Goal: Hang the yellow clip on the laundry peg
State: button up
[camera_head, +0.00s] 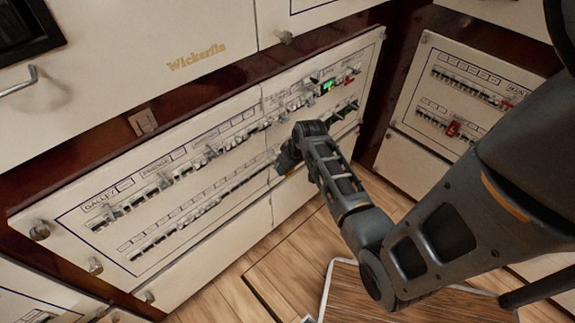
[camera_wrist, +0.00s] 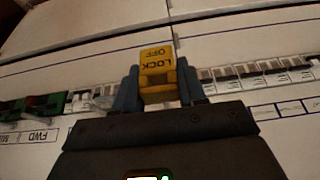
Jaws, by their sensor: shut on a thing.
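The yellow clip (camera_wrist: 157,62), marked LOCK OFF, is between the two blue-grey fingers of my gripper (camera_wrist: 158,84) in the wrist view. The gripper is shut on it. Its lettering appears upside down there. The clip is in front of the white panel, at the line of the breaker row (camera_wrist: 238,77); I cannot tell if it touches a breaker. In the head view my gripper (camera_head: 284,163) is close to the lower breaker row (camera_head: 200,212), right of its middle, and hides part of it. No label that I can read says laundry, so I cannot pick out that peg.
Green switches (camera_wrist: 40,104) are left of the clip in the wrist view. A second panel (camera_head: 427,62) stands at right. Wooden floor (camera_head: 290,255) lies below.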

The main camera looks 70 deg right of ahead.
jog(key=shift+w+d+b, duration=0.2)
jog(key=shift+w+d, duration=0.25)
jog(key=shift+w, duration=0.25)
jog(key=shift+w+d+b, duration=0.15)
jog(key=shift+w+d, duration=0.25)
jog(key=shift+w, duration=0.25)
jog(key=shift+s, duration=0.1)
jog(key=shift+s+a+p, duration=0.7)
jog(key=shift+s+p, duration=0.1)
jog(key=shift+s, duration=0.2)
jog(key=shift+p, duration=0.6)
dwell(1.5)
jog(key=shift+w+d+b, duration=0.2)
jog(key=shift+w+d, duration=0.15)
jog(key=shift+w, duration=0.2)
jog(key=shift+w+d+b, duration=0.2)
jog(key=shift+w+d, duration=0.15)
jog(key=shift+w, duration=0.2)
dwell(0.4)
jog(key=o, duration=1.1)
jog(key=shift+w, duration=0.1)
jog(key=shift+r, duration=0.1)
